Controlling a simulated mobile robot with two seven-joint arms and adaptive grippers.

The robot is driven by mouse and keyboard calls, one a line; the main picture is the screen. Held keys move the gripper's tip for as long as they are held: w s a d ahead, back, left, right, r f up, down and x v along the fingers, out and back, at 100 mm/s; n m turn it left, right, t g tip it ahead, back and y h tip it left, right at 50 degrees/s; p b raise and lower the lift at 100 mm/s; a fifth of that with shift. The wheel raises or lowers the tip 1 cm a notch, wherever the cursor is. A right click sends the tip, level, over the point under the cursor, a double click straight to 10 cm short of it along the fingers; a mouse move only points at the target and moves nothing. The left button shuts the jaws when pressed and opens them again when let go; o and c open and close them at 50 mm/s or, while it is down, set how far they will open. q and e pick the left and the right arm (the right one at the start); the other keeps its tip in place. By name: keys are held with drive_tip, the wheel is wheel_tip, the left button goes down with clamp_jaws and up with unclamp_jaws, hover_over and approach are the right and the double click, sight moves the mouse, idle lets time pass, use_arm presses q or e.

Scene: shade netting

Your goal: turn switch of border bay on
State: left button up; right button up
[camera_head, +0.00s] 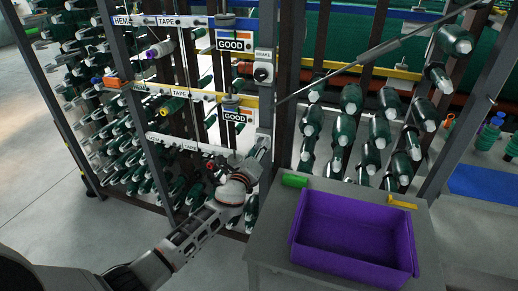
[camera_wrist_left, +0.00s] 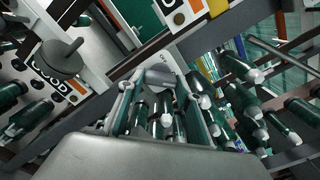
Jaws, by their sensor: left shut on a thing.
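A grey post (camera_head: 265,112) stands mid-picture in the head view. My left gripper (camera_head: 262,147) is lower on the same post and hides what is there. In the left wrist view my left gripper (camera_wrist_left: 160,80) is shut on a grey switch knob (camera_wrist_left: 159,76), in front of a pale plate with small lettering (camera_wrist_left: 165,57). I cannot tell which way this knob is turned. My right gripper is not in view.
Racks of green spools (camera_head: 350,98) stand left and right of the post. "GOOD" signs (camera_head: 235,44) hang left of it. A purple bin (camera_head: 350,240), a green roll (camera_head: 294,181) and a yellow tool (camera_head: 402,202) are on a grey table (camera_head: 262,232). Open floor lies at lower left.

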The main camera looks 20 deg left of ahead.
use_arm(q)
drive_tip(key=o, duration=1.1)
drive_tip(key=shift+s, duration=0.1)
drive_tip(key=s, duration=1.2)
drive_tip(key=shift+a, duration=0.25)
